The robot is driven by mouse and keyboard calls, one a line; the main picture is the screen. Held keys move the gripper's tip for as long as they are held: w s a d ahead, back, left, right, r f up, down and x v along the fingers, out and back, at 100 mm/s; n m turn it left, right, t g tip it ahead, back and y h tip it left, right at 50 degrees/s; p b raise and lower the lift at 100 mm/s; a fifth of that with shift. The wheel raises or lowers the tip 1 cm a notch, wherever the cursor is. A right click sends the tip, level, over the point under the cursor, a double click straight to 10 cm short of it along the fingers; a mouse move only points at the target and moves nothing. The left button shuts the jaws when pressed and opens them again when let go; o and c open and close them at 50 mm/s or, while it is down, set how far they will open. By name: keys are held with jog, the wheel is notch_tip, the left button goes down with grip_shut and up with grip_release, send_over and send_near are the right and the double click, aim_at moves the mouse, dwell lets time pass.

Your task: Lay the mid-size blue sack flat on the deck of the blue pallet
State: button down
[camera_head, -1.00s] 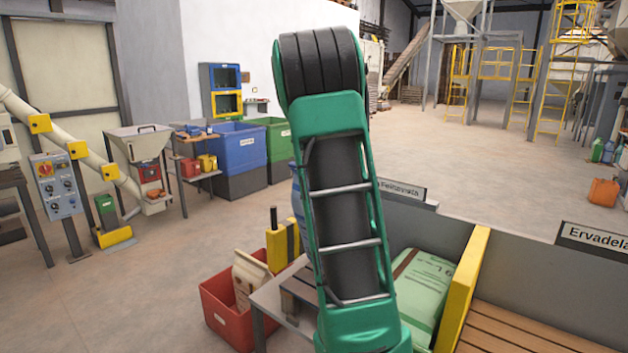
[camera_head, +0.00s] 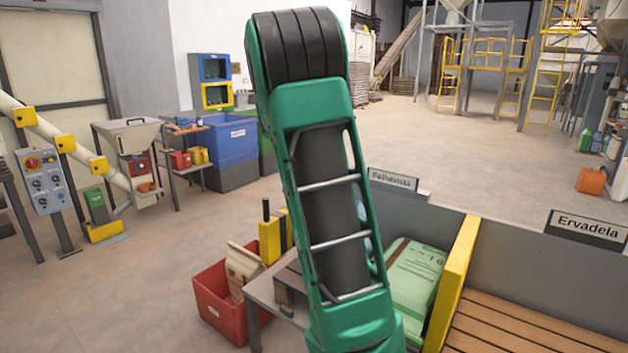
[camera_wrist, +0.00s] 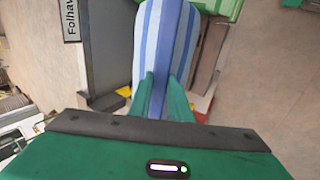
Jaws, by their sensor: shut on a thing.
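The blue sack (camera_wrist: 152,50), with blue and pale stripes, hangs between the green fingers of my gripper (camera_wrist: 164,98) in the wrist view. My gripper is shut on the sack, with the fingers on either side of it. In the head view my arm hides most of the sack; only a small blue part (camera_head: 368,246) shows at the arm's right edge. I cannot make out a blue pallet in either view.
A green sack (camera_head: 413,284) lies right of my arm, beside a yellow divider (camera_head: 459,270). A bare brown slatted deck (camera_head: 540,325) lies beyond it, by the "Ervadela" sign (camera_head: 587,227). A red crate (camera_head: 222,309) with a paper sack stands left.

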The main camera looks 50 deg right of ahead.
jog(key=a+f+h, duration=0.2)
jog(key=f+h, duration=0.1)
jog(key=f, duration=0.8)
jog(key=a+f+h, duration=0.2)
jog(key=f+h, duration=0.2)
jog(key=f, duration=0.8)
jog(key=a+f+t+h, duration=0.1)
jog(key=f+h, duration=0.3)
jog(key=f, duration=0.7)
jog(key=shift+s+a+f, duration=0.15)
jog(key=shift+s+a, duration=0.15)
jog(key=shift+a, duration=0.45)
jog(key=c, duration=1.6)
grip_release()
jog(key=shift+o, duration=0.2)
